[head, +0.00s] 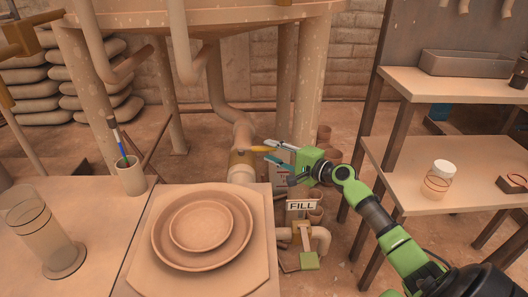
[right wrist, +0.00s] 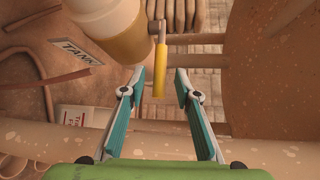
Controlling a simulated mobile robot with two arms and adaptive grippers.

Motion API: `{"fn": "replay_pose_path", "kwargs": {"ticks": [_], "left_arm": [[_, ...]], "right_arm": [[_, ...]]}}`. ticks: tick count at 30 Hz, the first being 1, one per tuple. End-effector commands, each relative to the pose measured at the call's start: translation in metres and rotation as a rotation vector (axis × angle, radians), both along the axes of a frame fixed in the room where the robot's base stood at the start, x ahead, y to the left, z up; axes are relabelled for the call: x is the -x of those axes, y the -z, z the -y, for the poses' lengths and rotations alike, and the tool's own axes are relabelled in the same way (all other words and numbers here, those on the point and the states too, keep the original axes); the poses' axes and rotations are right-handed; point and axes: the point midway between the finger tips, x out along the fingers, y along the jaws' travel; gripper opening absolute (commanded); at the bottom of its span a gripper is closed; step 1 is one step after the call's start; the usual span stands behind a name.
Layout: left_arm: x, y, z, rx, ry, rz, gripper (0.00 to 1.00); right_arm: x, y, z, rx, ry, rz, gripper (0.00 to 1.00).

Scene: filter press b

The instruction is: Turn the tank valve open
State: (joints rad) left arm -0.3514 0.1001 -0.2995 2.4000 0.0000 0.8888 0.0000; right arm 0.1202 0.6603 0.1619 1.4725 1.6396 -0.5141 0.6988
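The tank valve has a yellow lever (right wrist: 160,70) on a brass-coloured body (right wrist: 125,40), beside a sign reading TANK (right wrist: 82,52). In the head view the yellow lever (head: 262,150) points right from the valve body (head: 241,165) on the pipe below the tank. My right gripper (head: 272,152) is open, its fingers toward the lever. In the right wrist view the lever's end lies between the two teal fingertips (right wrist: 160,73), with a gap on each side; contact does not show. My left gripper is not in view.
A bench with a brown round dish (head: 203,222), a glass cylinder (head: 42,235) and a brush cup (head: 131,176) stands at front left. A FILL sign (head: 301,205) and another valve are below my right gripper. Shelves with a jar (head: 438,180) stand right.

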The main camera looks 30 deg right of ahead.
Motion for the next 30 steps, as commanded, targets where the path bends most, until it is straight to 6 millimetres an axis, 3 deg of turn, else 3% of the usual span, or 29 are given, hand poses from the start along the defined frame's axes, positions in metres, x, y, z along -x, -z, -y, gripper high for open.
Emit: {"fn": "replay_pose_path", "kwargs": {"ticks": [3, 9, 20, 23, 24, 30], "left_arm": [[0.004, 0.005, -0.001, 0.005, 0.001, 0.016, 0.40], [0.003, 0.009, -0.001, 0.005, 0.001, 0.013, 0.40], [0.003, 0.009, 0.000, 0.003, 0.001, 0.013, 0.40], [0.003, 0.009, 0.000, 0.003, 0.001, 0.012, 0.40], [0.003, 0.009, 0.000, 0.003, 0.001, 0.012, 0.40], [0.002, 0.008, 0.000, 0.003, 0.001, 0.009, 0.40]], "right_arm": [[-0.018, 0.003, -0.004, 0.000, 0.000, 0.002, 0.30], [-0.033, 0.006, -0.009, 0.000, 0.000, 0.000, 0.30], [-0.036, 0.005, -0.010, 0.001, 0.000, 0.000, 0.30], [-0.036, 0.005, -0.010, 0.001, 0.000, 0.000, 0.04], [-0.036, 0.005, -0.010, 0.001, 0.000, 0.000, 0.00], [-0.036, 0.005, -0.010, 0.000, 0.000, -0.001, 0.00]]}}
